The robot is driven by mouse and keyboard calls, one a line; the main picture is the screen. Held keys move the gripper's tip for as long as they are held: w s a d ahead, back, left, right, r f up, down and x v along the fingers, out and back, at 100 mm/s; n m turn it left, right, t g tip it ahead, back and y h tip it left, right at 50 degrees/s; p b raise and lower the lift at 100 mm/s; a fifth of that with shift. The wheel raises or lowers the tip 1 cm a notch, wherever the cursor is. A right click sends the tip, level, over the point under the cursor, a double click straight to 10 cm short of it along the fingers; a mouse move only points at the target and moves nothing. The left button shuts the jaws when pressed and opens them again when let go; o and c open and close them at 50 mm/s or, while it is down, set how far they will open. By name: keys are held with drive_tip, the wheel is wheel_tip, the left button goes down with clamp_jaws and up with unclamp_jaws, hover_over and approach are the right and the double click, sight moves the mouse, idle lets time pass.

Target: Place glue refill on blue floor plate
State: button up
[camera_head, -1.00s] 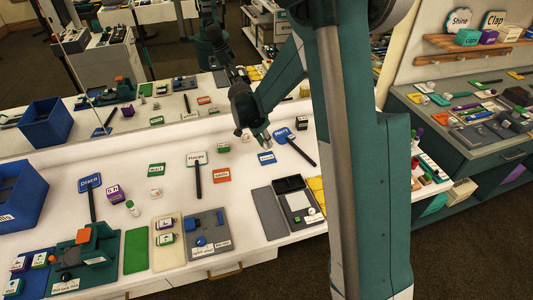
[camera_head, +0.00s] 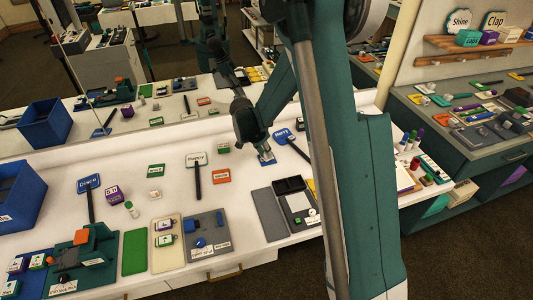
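A small flat blue plate (camera_head: 268,160) lies on the white tabletop below the "Merry" sign. My gripper (camera_head: 264,152) points down right over this plate and partly covers it. The fingers are too small and dark to tell whether they are open or shut, or whether they hold anything. I cannot pick out the glue refill for certain. A small white bottle with a green band (camera_head: 131,209) stands at the front left, well away from my gripper.
"Merry" (camera_head: 282,135), "Happy" (camera_head: 196,160) and "Disco" (camera_head: 89,184) paddles lie on the white table (camera_head: 235,215). A blue bin (camera_head: 22,190) is at left.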

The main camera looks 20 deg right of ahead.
drive_tip(key=shift+f, duration=0.35)
drive_tip(key=o, duration=0.8)
drive_tip(key=shift+r, duration=0.2)
drive_tip(key=p+v, duration=0.1)
drive_tip(key=v, duration=1.1)
drive_tip(key=shift+p, duration=0.4)
